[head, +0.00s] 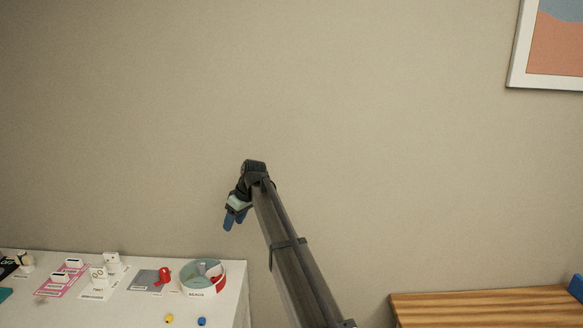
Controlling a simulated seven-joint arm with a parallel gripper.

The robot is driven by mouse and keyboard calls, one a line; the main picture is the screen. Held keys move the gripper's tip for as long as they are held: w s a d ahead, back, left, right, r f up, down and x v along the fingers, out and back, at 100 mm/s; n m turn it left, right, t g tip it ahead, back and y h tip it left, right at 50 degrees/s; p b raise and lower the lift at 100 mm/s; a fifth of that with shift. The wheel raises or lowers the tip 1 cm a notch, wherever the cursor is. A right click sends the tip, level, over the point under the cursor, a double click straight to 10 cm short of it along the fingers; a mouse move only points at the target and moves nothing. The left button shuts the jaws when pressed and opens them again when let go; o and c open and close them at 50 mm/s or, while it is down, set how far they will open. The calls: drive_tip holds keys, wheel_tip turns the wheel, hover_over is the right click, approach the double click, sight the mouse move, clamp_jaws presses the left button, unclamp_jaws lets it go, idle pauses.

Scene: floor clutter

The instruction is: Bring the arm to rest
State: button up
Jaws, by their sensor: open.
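My gripper (234,219) hangs at the end of my arm near the middle of the head view, with its blue fingertips pointing down. It is open, and I see nothing between the fingers. It is in front of the bare wall, above and apart from the white table at the lower left. My arm reaches up from the bottom of the view and bends at the wrist.
The white table (226,311) holds a round container (187,279), a red object (165,275), small yellow (169,319) and blue (202,321) pieces, and several cards and blocks. A wooden surface (480,306) is at lower right. A framed picture (513,76) hangs upper right.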

drive_tip(key=s+d+f+m+h, duration=0.1)
drive_tip(key=s+d+f+m, duration=0.2)
drive_tip(key=s+d+f, duration=0.75)
drive_tip(key=s+d+f+m+g+h, duration=0.15)
drive_tip(key=s+d+f+m, duration=0.35)
drive_tip(key=f, duration=1)
drive_tip(key=s+d+f+m+t+h, duration=0.1)
drive_tip(key=s+d+f+h, duration=0.1)
drive_tip(key=s+d+f, duration=0.7)
drive_tip(key=s+d+f+m+g, duration=0.1)
drive_tip(key=s+d+f+g, duration=0.1)
drive_tip(key=s+d+f, duration=0.2)
drive_tip(key=s+d+f+m+g, duration=0.1)
drive_tip(key=s+d+f+g, duration=0.2)
drive_tip(key=s+f, duration=0.8)
drive_tip(key=s+d+f+m+g, duration=0.1)
drive_tip(key=s+d+f, duration=0.4)
drive_tip(key=s, duration=1.8)
wheel_tip(320, 180, down, 3)
drive_tip(key=shift+d+f+g, duration=0.2)
drive_tip(key=shift+d+g, duration=0.05)
drive_tip(key=shift+g, duration=0.5)
